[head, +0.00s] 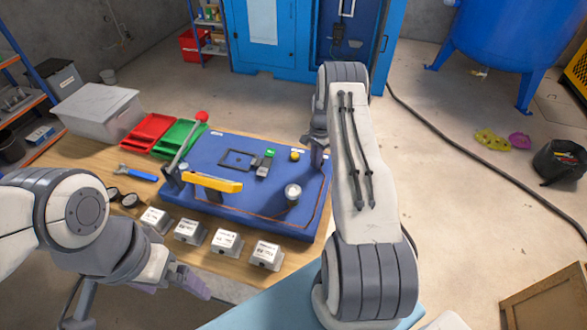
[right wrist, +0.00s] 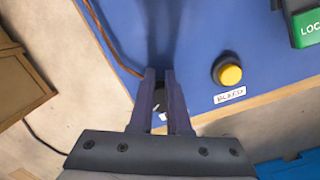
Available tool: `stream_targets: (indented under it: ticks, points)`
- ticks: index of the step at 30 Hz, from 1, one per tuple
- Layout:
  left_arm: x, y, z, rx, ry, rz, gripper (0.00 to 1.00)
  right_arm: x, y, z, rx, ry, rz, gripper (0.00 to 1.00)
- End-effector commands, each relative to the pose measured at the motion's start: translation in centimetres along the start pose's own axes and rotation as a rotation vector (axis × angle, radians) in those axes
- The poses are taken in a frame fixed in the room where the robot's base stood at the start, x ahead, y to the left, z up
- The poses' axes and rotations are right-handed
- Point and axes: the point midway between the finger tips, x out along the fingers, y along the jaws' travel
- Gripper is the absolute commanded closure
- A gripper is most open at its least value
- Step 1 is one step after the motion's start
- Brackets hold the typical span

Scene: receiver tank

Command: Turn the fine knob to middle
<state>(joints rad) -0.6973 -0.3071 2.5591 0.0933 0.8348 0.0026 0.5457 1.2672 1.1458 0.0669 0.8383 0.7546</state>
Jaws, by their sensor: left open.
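The blue board (head: 225,205) lies on the wooden table. In the right wrist view, my right gripper (right wrist: 161,76) points at the board near its edge. Its two fingers are close together with a narrow gap. A dark, rounded part (right wrist: 158,98) shows in this gap, perhaps the fine knob; the fingers cover most of it and its pointer cannot be read. Whether the fingers touch it is unclear. In the head view, my right gripper (head: 317,150) is over the board's right edge, partly behind my arm. My left gripper (head: 195,290) is open and empty near the table's front edge.
A yellow button (right wrist: 229,74) labelled BLEED is beside my right gripper. Several grey boxes (head: 226,241) line the front; red (head: 150,133) and green (head: 180,138) trays stand behind.

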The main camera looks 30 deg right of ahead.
Motion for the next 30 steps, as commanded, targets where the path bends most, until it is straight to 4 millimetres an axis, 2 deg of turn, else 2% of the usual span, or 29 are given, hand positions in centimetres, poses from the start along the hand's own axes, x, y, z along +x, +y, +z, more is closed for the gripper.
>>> stream_targets:
  ticks: [1, 3, 4, 10, 15, 30]
  points:
    - [0.2, 0.0, 0.0, 0.0, 0.002, 0.0, 0.0, -1.3, 2.3, -8.2, 0.14, 0.089, -0.088, 0.22]
    - [0.0, 0.0, 0.1, 0.0, 0.0, 0.0, 0.0, -1.4, 1.1, -5.0, 0.139, 0.09, -0.091, 0.22]
    - [-0.1, 0.0, 0.1, 0.0, 0.0, 0.0, 0.0, -1.7, 0.8, -4.1, 0.139, 0.09, -0.092, 0.22]
    - [-0.9, 0.1, 0.0, 0.002, 0.001, 0.0, 0.0, -3.0, -0.5, -0.8, 0.126, 0.091, -0.093, 0.22]
    - [-1.6, 0.1, 0.0, 0.003, 0.001, 0.0, 0.0, -4.0, -0.8, 0.1, 0.121, 0.088, -0.091, 0.22]
    - [-3.5, 0.2, -0.1, 0.006, 0.001, 0.0, 0.0, -7.5, -0.5, 0.3, 0.121, 0.087, -0.091, 0.22]
